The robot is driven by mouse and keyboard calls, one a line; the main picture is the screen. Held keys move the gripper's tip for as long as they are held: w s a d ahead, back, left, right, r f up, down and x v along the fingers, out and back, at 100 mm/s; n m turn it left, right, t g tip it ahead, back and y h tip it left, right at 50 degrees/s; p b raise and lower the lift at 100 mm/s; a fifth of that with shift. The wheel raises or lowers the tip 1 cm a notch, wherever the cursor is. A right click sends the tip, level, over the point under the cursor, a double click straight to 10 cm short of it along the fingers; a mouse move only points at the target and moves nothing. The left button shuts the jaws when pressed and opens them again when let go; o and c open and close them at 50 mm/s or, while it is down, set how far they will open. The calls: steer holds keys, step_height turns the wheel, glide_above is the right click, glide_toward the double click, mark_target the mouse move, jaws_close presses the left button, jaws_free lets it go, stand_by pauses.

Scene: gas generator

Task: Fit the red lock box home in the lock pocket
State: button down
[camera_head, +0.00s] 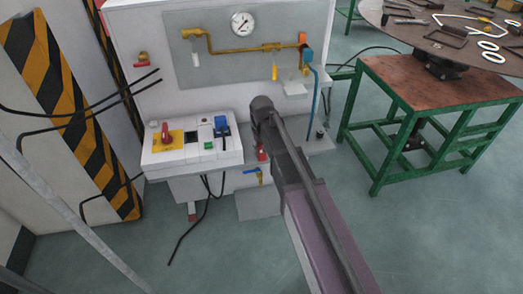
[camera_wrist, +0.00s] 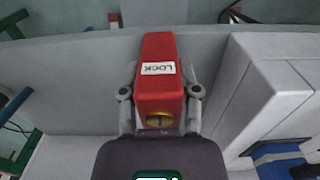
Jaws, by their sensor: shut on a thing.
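The red lock box (camera_wrist: 158,48) shows in the wrist view with a white LOCK label and a round brass keyhole at its near end. My gripper (camera_wrist: 160,85) is shut on it, one finger along each side. The box points away from my wrist, toward a pale grey panel. I cannot tell whether it touches that panel. In the head view my arm hides most of the gripper; a small red part (camera_head: 261,152) shows beside the arm, possibly the box. I cannot make out the lock pocket in either view.
A white control box (camera_head: 190,155) with a red knob and switches stands left of my arm. A gauge panel (camera_head: 255,45) with brass pipes rises behind. A green-framed table (camera_head: 440,85) stands right. Black cables (camera_head: 200,215) hang below the control box. The floor in front is clear.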

steer(key=shift+r, duration=0.1)
step_height(320, 180, up, 3)
steer(key=p, duration=0.3)
steer(key=shift+r, duration=0.15)
steer(key=s+d+p, duration=0.1)
steer(key=s+d, duration=0.1)
steer(key=s, duration=0.5)
steer(key=s+d+r+p, duration=0.1)
steer(key=s+d, duration=0.1)
steer(key=s, duration=0.6)
steer(key=shift+s+d+r, duration=0.15)
steer(key=shift+d+r, duration=0.1)
stand_by(0.4)
